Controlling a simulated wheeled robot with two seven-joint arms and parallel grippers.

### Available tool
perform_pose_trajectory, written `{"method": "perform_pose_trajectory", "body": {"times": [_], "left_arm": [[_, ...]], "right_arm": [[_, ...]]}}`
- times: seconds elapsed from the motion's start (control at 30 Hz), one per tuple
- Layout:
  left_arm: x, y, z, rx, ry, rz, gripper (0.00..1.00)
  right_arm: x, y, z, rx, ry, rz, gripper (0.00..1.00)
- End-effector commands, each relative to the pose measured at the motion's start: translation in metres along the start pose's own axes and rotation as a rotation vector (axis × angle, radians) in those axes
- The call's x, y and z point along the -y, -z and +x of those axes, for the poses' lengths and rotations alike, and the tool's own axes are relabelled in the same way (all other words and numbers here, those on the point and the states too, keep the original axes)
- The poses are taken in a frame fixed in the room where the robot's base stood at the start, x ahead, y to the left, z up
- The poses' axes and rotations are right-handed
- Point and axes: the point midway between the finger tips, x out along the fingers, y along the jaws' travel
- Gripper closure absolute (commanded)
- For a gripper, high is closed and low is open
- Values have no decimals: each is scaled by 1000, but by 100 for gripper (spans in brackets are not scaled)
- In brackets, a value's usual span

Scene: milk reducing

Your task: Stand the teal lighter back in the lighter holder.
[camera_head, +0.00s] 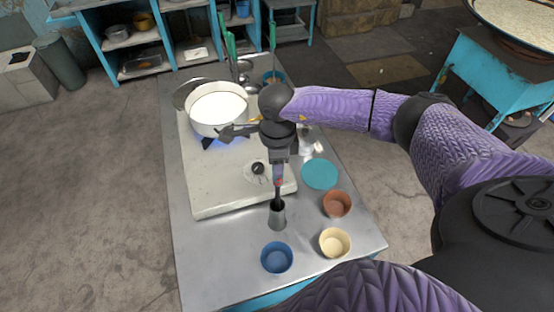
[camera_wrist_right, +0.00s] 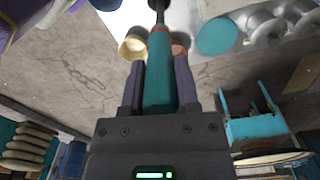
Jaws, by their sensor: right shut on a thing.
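My right gripper (camera_head: 279,172) points down over the near part of the metal table. It is shut on the teal lighter (camera_wrist_right: 159,85), whose handle sits between the two fingers in the right wrist view. The lighter has a red band and a black shaft, and hangs upright with the shaft down. The lighter holder (camera_head: 277,219) is a small grey metal cup standing on the table. The shaft's lower end is at the holder's mouth; I cannot tell how deep it is inside. My left gripper is not in view.
Blue (camera_head: 277,258), cream (camera_head: 335,243) and brown (camera_head: 337,204) cups stand close to the holder, with a teal disc (camera_head: 319,174) behind. A white pot (camera_head: 217,108) sits over a blue flame on the stove (camera_head: 215,188). The table's near left is bare.

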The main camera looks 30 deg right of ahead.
Motion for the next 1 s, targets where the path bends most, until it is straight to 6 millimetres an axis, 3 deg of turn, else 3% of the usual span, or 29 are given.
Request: {"method": "perform_pose_trajectory", "body": {"times": [0.03,0.2,0.47,0.8,1.0], "left_arm": [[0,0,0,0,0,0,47],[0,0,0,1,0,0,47],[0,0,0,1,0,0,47],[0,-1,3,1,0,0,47],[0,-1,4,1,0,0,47]], "right_arm": [[0,0,0,0,0,0,54],[0,0,0,0,0,0,19],[0,0,-3,0,1,0,19],[1,0,-80,3,5,-1,19],[0,0,-99,0,0,0,19]]}}
